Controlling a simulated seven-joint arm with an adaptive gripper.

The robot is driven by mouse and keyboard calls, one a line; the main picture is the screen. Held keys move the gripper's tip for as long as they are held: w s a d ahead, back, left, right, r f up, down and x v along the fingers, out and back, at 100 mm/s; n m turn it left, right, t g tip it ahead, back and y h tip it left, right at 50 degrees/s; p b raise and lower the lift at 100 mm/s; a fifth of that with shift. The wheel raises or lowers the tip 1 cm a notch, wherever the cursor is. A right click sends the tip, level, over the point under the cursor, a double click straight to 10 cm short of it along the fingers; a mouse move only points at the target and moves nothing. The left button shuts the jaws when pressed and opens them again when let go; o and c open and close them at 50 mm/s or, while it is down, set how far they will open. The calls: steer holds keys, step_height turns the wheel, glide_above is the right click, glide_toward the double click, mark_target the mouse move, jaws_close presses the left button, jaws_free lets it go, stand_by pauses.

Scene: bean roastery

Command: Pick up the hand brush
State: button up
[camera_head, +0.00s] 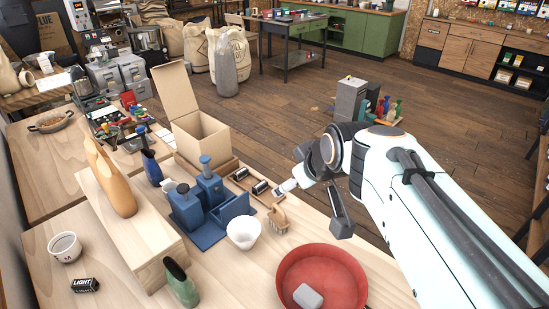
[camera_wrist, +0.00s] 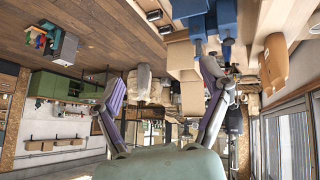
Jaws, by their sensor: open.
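The hand brush (camera_head: 278,219), tan with pale bristles, lies on the wooden bench beside the white ribbed cup, in the head view. I cannot make it out in the wrist view. My gripper (camera_head: 315,204) is above the bench's right edge, right of the brush and apart from it. In the wrist view its two fingers (camera_wrist: 158,105) are spread wide with nothing between them. The wrist picture is upside down and looks out over the bench and room, not down at the brush.
Close by stand the white cup (camera_head: 243,232), blue holders (camera_head: 203,210), a wooden tray (camera_head: 237,186) with dark-ended items, and an open carton (camera_head: 207,136). A red bowl (camera_head: 343,264) holding a grey block sits in front. The bench between brush and bowl looks clear.

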steer(key=w+a+f+n, duration=0.1)
steer(key=w+f, duration=0.2)
steer(key=w, duration=0.8)
steer(key=g+y, duration=0.1)
steer(key=y, duration=0.1)
glide_above(280, 219)
steer(key=d, duration=0.1)
steer(key=shift+m, duration=0.4)
steer(key=f, duration=1.9)
steer(key=shift+s+f, duration=0.25)
steer(key=shift+s, duration=0.1)
steer(key=shift+g, duration=0.7)
steer(key=f, duration=0.2)
steer(key=s+f, duration=0.1)
steer(key=f, duration=0.4)
steer(key=shift+s+d+f, duration=0.15)
steer(key=shift+s+d, duration=0.05)
steer(key=shift+s, duration=0.1)
steer(key=x, duration=0.5)
steer(key=shift+w+a+f, duration=0.1)
steer(key=shift+w+f, duration=0.2)
steer(key=shift+f, duration=0.15)
steer(key=shift+c, duration=0.3)
steer(key=c, duration=1.2)
